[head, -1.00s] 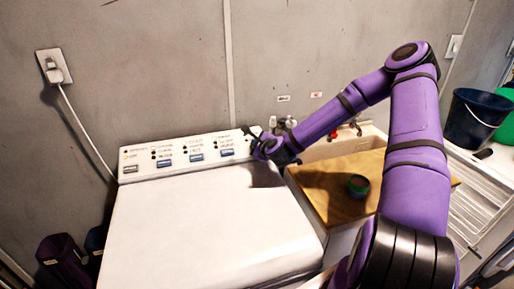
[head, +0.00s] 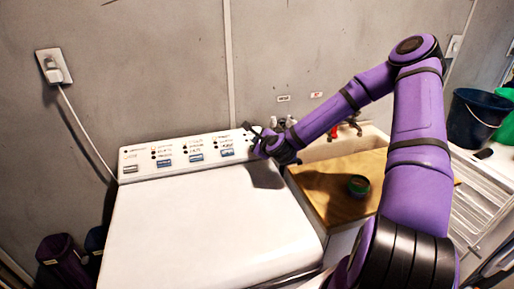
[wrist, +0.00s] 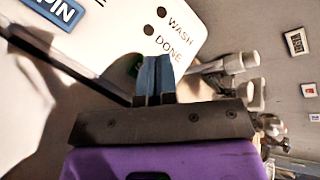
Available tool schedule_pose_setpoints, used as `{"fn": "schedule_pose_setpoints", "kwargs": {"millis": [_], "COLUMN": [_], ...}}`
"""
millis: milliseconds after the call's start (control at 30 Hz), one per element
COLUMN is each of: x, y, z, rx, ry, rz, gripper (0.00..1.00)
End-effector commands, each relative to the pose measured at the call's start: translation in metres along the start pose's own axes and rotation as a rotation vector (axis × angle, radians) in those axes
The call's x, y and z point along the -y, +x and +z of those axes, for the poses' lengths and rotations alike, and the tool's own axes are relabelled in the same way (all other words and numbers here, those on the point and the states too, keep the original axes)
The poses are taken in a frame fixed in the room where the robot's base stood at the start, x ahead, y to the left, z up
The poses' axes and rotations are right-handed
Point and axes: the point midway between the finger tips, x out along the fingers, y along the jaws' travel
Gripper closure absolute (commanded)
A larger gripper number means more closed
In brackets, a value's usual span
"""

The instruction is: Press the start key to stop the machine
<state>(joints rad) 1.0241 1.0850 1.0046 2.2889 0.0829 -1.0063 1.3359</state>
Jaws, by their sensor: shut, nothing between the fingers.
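The white washing machine (head: 205,225) stands at the left, with its control panel (head: 185,153) along the back. The panel carries several blue keys and small indicator dots. In the wrist view, a blue SPIN key (wrist: 58,10) and the WASH and DONE labels (wrist: 175,37) show. A small green patch (wrist: 133,66), possibly part of the start key, shows just left of the fingertips; the rest is hidden. My gripper (wrist: 156,77) is shut and empty, its blue fingertips over the panel's right end. I cannot tell whether they touch it. The head view shows my gripper (head: 249,128) there too.
Taps (head: 285,123) stand behind my wrist. A dark bucket (head: 474,118) is at the far right. The machine's lid is clear.

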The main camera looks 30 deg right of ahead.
Motion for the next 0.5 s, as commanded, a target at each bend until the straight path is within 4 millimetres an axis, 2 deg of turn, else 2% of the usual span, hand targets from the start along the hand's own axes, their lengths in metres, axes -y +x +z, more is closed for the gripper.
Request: {"fn": "schedule_pose_setpoints", "kwargs": {"millis": [267,500], "x": [0.002,0.012], "y": [-0.002,-0.015], "z": [0.002,0.011], "rx": [0.001,0.001], "ry": [0.0,0.0], "rz": [-0.001,-0.001], "gripper": [1.0,1.0]}}
